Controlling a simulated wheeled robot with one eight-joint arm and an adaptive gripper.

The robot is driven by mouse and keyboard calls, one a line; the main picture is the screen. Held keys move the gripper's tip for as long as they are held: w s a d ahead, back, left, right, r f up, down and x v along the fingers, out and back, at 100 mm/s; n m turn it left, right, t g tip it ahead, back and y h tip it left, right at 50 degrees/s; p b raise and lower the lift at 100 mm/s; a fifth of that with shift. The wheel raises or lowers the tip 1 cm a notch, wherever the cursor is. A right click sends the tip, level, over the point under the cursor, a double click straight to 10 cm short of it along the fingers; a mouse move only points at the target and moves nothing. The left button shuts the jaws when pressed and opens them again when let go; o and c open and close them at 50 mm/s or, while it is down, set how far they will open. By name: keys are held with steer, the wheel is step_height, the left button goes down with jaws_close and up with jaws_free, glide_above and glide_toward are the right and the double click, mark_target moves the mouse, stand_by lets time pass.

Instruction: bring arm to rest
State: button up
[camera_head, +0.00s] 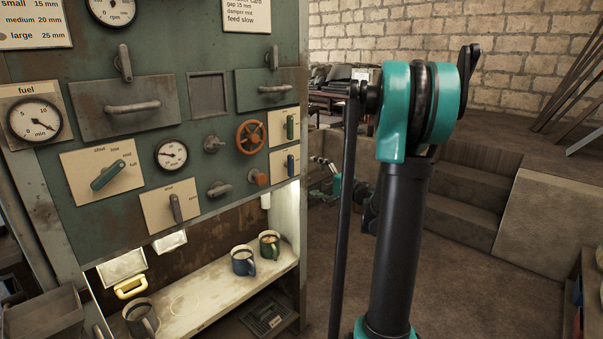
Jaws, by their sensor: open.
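My arm stands upright right of centre, with a black link and a teal joint at its top. A thin dark bar runs down along its left side. My gripper cannot be made out in this view. The green panel (205,98) of the engine stand fills the left side. It carries a fuel gauge (35,119), a second dial (171,154), a teal lever (107,175), a grey lever (176,208) and an orange handwheel (250,137).
A shelf (199,297) under the panel holds a blue mug (243,261), a green mug (269,245) and a dark mug (141,318). A yellow handle (130,287) is beside them. Steps (465,200) stand behind my arm. Brown floor (470,285) is open at right.

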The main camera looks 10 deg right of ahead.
steer(key=s+a+f+n+g+h, duration=0.1)
steer(key=s+a+f+n+g, duration=0.2)
steer(key=s+a+f, duration=0.4)
steer(key=s+a+f+n+g+h, duration=0.2)
steer(key=s+f+n+g, duration=0.15)
steer(key=s, duration=0.45)
steer(key=s+d+f+n+g+h, duration=0.1)
steer(key=s+d+f+n+h, duration=0.1)
steer(key=s+f, duration=0.3)
steer(key=s+d+f+n+g+h, duration=0.1)
steer(key=s+d+f+h, duration=0.3)
steer(key=s, duration=0.8)
steer(key=shift+d+f+n+g+h, duration=0.15)
steer(key=shift+f+n+g+h, duration=0.3)
steer(key=shift+f+g, duration=0.3)
